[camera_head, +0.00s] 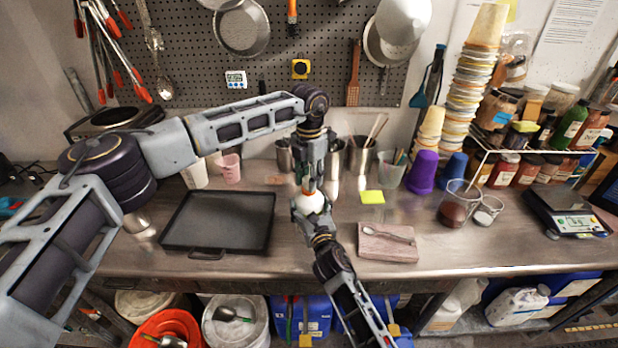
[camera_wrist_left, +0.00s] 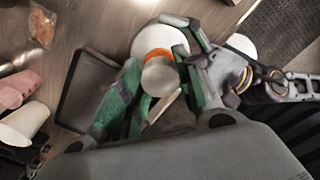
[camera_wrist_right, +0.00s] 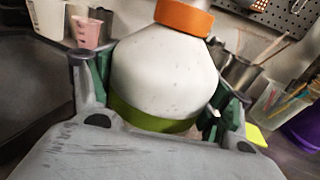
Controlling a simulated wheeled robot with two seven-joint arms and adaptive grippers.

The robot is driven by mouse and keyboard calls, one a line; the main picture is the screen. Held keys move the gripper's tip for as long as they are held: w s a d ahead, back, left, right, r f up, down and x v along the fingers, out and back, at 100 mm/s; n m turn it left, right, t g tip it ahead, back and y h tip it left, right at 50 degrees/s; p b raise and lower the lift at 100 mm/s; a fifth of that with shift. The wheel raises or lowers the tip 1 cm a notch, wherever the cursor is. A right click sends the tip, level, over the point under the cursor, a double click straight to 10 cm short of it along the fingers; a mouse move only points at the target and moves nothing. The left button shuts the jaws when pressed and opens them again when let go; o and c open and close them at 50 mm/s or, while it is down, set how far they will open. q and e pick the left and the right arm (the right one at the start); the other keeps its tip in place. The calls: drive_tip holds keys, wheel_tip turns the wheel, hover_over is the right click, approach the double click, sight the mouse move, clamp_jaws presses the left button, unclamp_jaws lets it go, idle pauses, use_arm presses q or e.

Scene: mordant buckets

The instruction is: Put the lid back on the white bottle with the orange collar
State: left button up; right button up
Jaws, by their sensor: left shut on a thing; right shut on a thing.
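The white bottle (camera_head: 312,203) with the orange collar is above the front middle of the table, held by my right gripper (camera_head: 312,212). In the right wrist view its white body (camera_wrist_right: 165,75) fills the space between the fingers, orange collar (camera_wrist_right: 184,17) on top, green band below. My left gripper (camera_head: 309,178) points down directly above the bottle, shut on the lid. The lid (camera_wrist_left: 160,76) is a pale round piece in the left wrist view, lined up closely over the collar (camera_wrist_left: 158,54). I cannot tell whether lid and collar touch. The fingers mostly hide the lid in the head view.
A black tray (camera_head: 180,222) lies left of the bottle. A pinkish board (camera_head: 375,246) with a spoon is to the right, a yellow note (camera_head: 372,197) behind it. Metal pots and a pink cup (camera_head: 229,168) stand behind; a glass beaker (camera_head: 455,208) stands further right.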

use_arm(q)
drive_tip(key=m, duration=0.7)
drive_tip(key=o, duration=1.1)
drive_tip(key=shift+r, duration=2.25)
